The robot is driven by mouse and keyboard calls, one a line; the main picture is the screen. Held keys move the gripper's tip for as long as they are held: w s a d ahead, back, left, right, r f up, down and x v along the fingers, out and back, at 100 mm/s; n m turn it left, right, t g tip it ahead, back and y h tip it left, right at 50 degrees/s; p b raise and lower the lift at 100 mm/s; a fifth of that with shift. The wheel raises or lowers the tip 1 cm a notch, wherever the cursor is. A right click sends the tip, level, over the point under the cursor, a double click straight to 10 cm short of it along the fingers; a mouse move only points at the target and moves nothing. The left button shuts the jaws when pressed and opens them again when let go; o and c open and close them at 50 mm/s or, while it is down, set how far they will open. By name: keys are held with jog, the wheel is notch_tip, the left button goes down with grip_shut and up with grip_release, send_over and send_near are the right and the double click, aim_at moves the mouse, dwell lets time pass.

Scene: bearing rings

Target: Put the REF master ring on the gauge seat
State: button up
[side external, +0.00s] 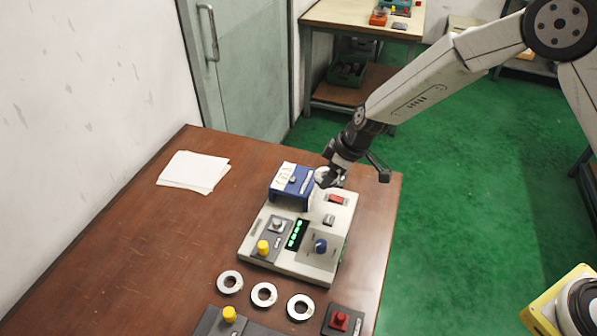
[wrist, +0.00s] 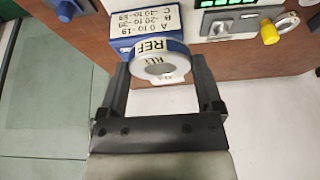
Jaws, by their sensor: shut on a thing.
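My gripper (wrist: 160,85) is shut on a pale metal ring (wrist: 160,68), the REF master ring, with one finger on each side of it. In the side view my gripper (side external: 328,180) is at the back of the gauge unit, right beside the blue block (side external: 290,198), and largely covers the ring. The gauge unit (side external: 262,215) is a light box. A grey plate with a pale round post (side external: 277,225), perhaps the gauge seat, is on its left part.
The unit also has a green display (side external: 297,234), a yellow knob (side external: 263,247) and a blue knob (side external: 320,246). Several loose rings (side external: 264,294) lie in front. A red button box (side external: 341,320) stands at the front right. Paper (side external: 193,171) lies on the clear left side.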

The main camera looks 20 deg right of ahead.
aim_at(277, 222)
jog(key=a+n, duration=0.1)
jog(key=a, duration=0.3)
jog(key=a+n, duration=0.1)
jog(key=a, duration=0.3)
jog(key=a+f+n+g, duration=0.1)
jog(key=a, duration=0.4)
jog(key=shift+s+a+f+y, duration=0.1)
jog(key=shift+s+y, duration=0.2)
jog(key=shift+y, duration=0.1)
jog(key=shift+f, duration=0.2)
jog(key=shift+f, duration=1.8)
jog(key=shift+f, duration=1.75)
dwell(0.6)
jog(key=o, duration=1.3)
jog(key=shift+c, duration=0.2)
jog(key=shift+r, duration=0.15)
